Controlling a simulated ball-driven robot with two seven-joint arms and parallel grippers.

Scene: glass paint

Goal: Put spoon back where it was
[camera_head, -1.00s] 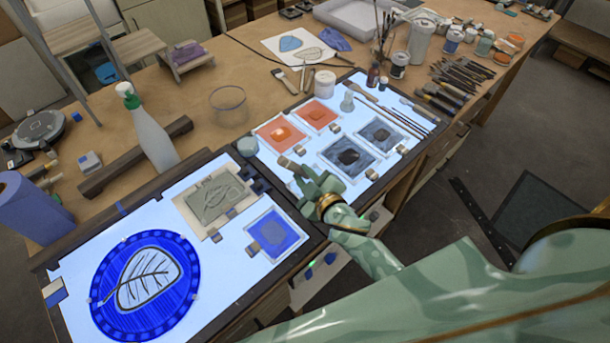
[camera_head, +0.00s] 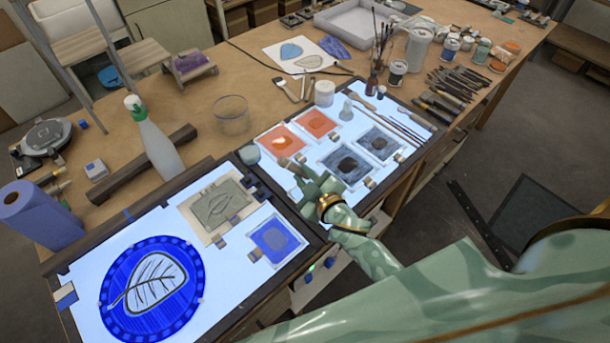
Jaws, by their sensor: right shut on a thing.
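My right gripper (camera_head: 308,180) is over the lower left part of the right light panel, below the orange glass tiles. It is shut on a slim thing with a brown, rounded end (camera_head: 286,162) that sticks out up and to the left. This appears to be the spoon, but the gripper hides most of it and its bowl cannot be made out. My left gripper is out of view.
The right light panel holds orange tiles (camera_head: 283,140) and dark grey tiles (camera_head: 345,165), with brushes (camera_head: 400,127) at its right. The left panel (camera_head: 100,240) bears a blue leaf disc (camera_head: 120,290). A white bottle (camera_head: 152,143) and a glass bowl (camera_head: 231,115) stand behind.

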